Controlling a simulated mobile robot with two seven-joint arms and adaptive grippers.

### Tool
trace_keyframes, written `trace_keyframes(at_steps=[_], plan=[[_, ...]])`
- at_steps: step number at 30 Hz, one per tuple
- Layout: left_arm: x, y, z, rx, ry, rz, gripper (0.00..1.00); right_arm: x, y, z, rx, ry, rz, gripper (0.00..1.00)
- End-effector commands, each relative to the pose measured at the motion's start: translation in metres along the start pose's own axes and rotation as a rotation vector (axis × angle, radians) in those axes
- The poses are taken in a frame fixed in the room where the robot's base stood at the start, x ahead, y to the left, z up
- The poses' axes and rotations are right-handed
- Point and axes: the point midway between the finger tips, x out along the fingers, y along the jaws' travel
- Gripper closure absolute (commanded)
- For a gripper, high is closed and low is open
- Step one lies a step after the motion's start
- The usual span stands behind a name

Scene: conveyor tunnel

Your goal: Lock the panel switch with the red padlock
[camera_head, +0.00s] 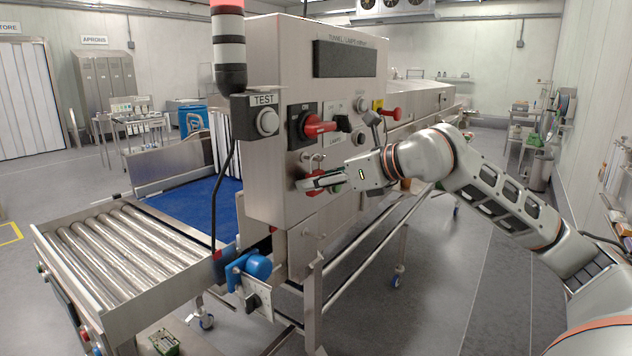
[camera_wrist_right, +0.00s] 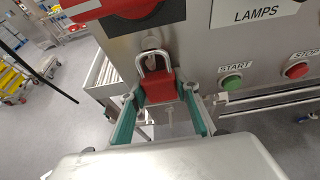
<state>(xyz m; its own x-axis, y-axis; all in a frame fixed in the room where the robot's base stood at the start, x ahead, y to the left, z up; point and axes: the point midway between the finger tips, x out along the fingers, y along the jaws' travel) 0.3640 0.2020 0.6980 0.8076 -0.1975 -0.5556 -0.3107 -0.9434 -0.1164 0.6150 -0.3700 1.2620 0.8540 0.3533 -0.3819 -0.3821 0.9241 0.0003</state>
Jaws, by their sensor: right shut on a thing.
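The panel switch (camera_head: 316,125) has a red handle on a dark plate on the steel panel front; its red part also shows at the top of the wrist view (camera_wrist_right: 120,12). The red padlock (camera_wrist_right: 160,84) is upright with its steel shackle up, just below the switch. My right gripper (camera_head: 320,182) is shut on the padlock's body, with a teal-padded finger on each side. The shackle is close to a metal piece on the panel; I cannot tell whether it passes through. In the head view my gripper mostly hides the padlock. My left gripper is not in view.
A green START button (camera_wrist_right: 231,83) and a red STOP button (camera_wrist_right: 297,70) are right of the padlock. A TEST box (camera_head: 265,118) stands out at the panel's left edge. A roller conveyor (camera_head: 110,255) is at the lower left. The floor on the right is open.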

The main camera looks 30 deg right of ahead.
Motion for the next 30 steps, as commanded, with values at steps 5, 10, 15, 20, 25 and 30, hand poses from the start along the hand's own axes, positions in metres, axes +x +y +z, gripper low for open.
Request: trace_keyframes(at_steps=[5,10,15,20,25,30], plan=[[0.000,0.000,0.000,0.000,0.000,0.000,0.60,0.000,0.000,0.000,0.000,0.000,0.000,0.50],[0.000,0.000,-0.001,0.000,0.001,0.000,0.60,0.000,0.000,0.000,0.000,0.000,0.000,0.50],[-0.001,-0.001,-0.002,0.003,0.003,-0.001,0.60,-0.003,0.000,-0.001,0.000,0.002,0.000,0.50],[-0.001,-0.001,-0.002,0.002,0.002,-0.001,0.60,-0.019,-0.001,-0.001,-0.001,0.002,-0.003,0.50],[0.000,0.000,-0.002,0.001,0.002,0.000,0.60,-0.040,-0.002,-0.003,-0.001,0.005,-0.004,0.50],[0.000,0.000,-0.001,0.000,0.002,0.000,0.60,-0.053,-0.001,-0.002,0.004,0.004,-0.001,0.50]])
